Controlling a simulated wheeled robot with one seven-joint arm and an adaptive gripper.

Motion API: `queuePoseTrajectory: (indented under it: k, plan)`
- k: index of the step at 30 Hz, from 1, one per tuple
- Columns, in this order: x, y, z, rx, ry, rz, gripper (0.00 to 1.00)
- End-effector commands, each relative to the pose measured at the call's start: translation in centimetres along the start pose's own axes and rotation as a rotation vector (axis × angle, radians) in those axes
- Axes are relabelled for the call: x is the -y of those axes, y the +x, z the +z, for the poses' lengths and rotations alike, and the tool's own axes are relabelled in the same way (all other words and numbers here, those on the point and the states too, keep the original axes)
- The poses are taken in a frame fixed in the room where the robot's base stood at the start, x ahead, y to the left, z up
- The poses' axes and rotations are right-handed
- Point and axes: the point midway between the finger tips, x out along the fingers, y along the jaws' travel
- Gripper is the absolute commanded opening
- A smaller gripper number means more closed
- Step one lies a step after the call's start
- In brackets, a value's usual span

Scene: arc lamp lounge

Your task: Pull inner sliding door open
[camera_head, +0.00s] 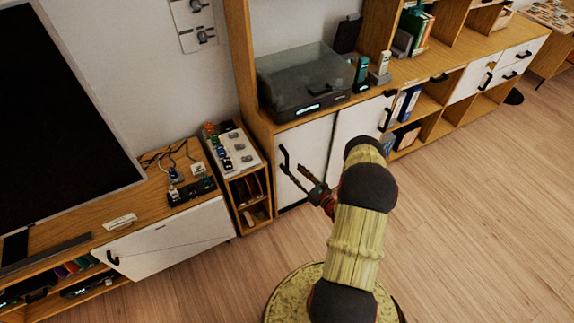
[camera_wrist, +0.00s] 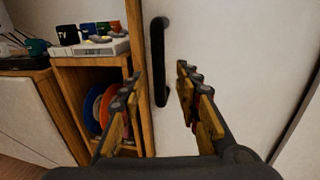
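The white sliding door (camera_head: 309,146) fills the left front of the wooden cabinet and appears closed. Its vertical black bar handle (camera_head: 285,158) is near its left edge. In the wrist view the handle (camera_wrist: 159,60) stands upright against the white door panel (camera_wrist: 215,45). My gripper (camera_head: 294,173) is in front of this door, close to the handle. In the wrist view my gripper (camera_wrist: 159,76) is open, with one finger on each side of the handle's lower part. I see no finger touching the handle. A second white door (camera_head: 358,122) is to the right, with its own black handle (camera_head: 388,118).
A small open wooden shelf (camera_head: 249,190) with discs stands left of the door; it also shows in the wrist view (camera_wrist: 69,75). A low cabinet (camera_head: 170,239) is further left. A lidded turntable (camera_head: 305,82) sits above the door. Wooden floor (camera_head: 470,210) is clear at right.

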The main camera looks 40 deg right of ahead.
Motion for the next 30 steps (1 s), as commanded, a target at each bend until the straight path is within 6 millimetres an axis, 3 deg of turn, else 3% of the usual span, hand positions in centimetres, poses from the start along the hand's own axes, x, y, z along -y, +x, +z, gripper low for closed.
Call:
queuePoseTrajectory:
  k: [13, 25, 30]
  plan:
    - [-0.2, 6.2, -0.2, -0.001, -0.001, 0.006, 0.33]
    - [-0.2, 7.1, 0.0, -0.001, 0.0, 0.004, 0.33]
    - [-0.2, 7.1, 0.0, -0.002, 0.0, 0.005, 0.24]
